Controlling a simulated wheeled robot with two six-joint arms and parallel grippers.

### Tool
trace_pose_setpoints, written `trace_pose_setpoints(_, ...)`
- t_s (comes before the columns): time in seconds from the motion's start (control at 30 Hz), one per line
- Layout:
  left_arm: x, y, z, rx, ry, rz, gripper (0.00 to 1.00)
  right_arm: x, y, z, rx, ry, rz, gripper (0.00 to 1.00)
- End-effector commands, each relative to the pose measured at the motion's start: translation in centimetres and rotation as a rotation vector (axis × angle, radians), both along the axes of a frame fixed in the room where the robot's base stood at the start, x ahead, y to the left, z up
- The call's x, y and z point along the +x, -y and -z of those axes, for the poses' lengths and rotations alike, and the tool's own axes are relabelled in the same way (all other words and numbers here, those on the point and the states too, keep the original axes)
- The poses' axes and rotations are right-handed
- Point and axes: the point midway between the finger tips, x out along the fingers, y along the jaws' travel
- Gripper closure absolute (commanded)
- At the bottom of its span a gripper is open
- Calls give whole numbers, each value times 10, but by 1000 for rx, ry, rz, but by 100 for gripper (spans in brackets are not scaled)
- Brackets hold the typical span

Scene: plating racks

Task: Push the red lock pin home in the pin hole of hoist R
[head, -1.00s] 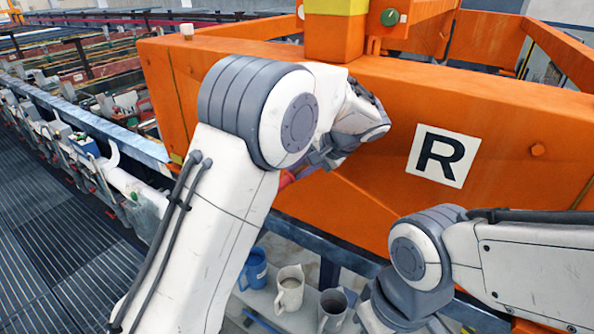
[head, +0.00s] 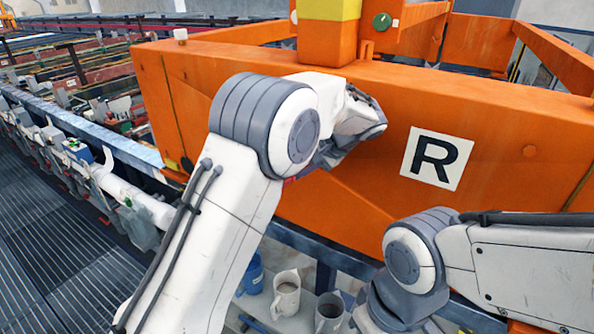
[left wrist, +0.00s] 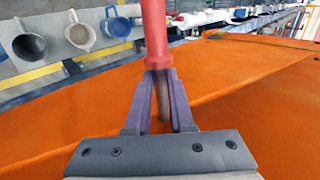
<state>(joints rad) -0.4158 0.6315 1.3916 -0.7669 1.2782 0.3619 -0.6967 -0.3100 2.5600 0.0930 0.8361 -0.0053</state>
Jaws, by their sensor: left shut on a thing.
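The hoist R beam (head: 480,120) is a large orange box with a white plate marked R. My left gripper (left wrist: 160,78) is at the beam's front face, and its fingers are shut on the red lock pin (left wrist: 153,30). The pin's red grip stands out past the fingertips in the left wrist view, and its duller shaft shows between the fingers. In the head view my own arm hides the fingers and almost all of the pin. The pin hole is not visible, so I cannot tell how deep the pin sits. My right arm is at lower right, its jaws out of view.
Below the beam, a blue mug (head: 252,272), a cream mug (head: 286,293) and a dark-mouthed grey mug (head: 329,312) stand on a ledge. A green knob (head: 382,21) is above the beam. Racks and a white pipe run along the left, beside a grated walkway (head: 50,240).

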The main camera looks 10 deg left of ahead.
Motion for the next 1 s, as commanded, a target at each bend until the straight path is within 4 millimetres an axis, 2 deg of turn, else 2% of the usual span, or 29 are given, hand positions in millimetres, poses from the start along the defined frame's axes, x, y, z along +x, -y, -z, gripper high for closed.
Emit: trace_pose_setpoints(1.0, 24, 8, -2, 1, 3, 1, 100, 0, 0, 0, 0, 0, 0, 100)
